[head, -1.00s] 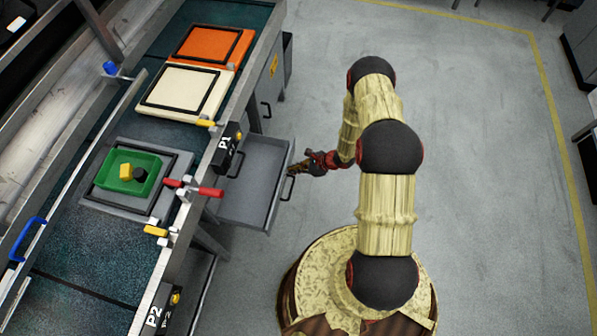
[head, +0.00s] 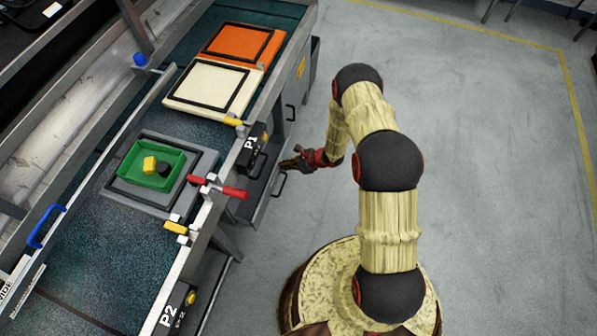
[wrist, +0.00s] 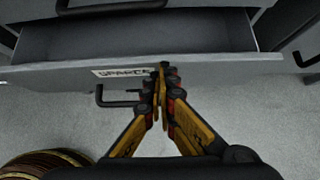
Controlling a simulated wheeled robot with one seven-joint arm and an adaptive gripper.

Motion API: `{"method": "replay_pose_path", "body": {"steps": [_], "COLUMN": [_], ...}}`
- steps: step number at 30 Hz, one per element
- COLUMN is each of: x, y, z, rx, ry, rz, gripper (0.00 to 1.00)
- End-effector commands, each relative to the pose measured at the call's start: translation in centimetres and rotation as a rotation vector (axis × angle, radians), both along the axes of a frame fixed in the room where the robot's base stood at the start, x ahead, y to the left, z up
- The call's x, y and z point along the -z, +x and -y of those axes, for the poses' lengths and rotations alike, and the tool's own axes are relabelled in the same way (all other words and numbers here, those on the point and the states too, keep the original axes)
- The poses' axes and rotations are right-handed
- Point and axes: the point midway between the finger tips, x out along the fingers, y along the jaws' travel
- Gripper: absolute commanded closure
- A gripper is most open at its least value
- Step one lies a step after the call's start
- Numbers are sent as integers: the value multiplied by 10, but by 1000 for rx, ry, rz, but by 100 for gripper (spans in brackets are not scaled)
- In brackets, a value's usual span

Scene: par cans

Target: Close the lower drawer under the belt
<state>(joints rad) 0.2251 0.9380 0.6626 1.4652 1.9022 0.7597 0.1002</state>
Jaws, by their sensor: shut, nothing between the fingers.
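The lower drawer (head: 268,208) under the belt is a grey metal tray, still partly pulled out. Its front (wrist: 215,67) crosses the wrist view, with a white "SPARES" label (wrist: 122,73) and a dark bar handle (wrist: 117,98). The drawer's inside shows as an open strip behind the front and looks empty. My gripper (wrist: 163,70) is shut and empty. Its fingertips are at the drawer front, just right of the label, and seem to touch it. In the head view my gripper (head: 286,162) is by the drawer's far outer corner.
Another dark handle (wrist: 110,5) is above the drawer opening. The belt (head: 85,235) carries a green tray (head: 135,178) in a grey frame, plus white and orange panels. A red-handled clamp (head: 232,192) juts over the belt's edge. The floor to the right is clear.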

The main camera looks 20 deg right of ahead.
Motion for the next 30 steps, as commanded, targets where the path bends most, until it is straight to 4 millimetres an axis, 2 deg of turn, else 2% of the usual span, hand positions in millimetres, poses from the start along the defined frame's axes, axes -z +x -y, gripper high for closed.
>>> {"method": "replay_pose_path", "body": {"steps": [1,6,12,24,30], "x": [3,2,2,1,2], "y": [4,17,21,21,19], "z": [-9,-25,-31,-30,-12], "rx": [-4,-2,0,1,-1], "ry": [-2,-2,-1,-1,-2], "rz": [-1,-2,-4,-3,-3], "gripper": [100,100,100,100,100]}}
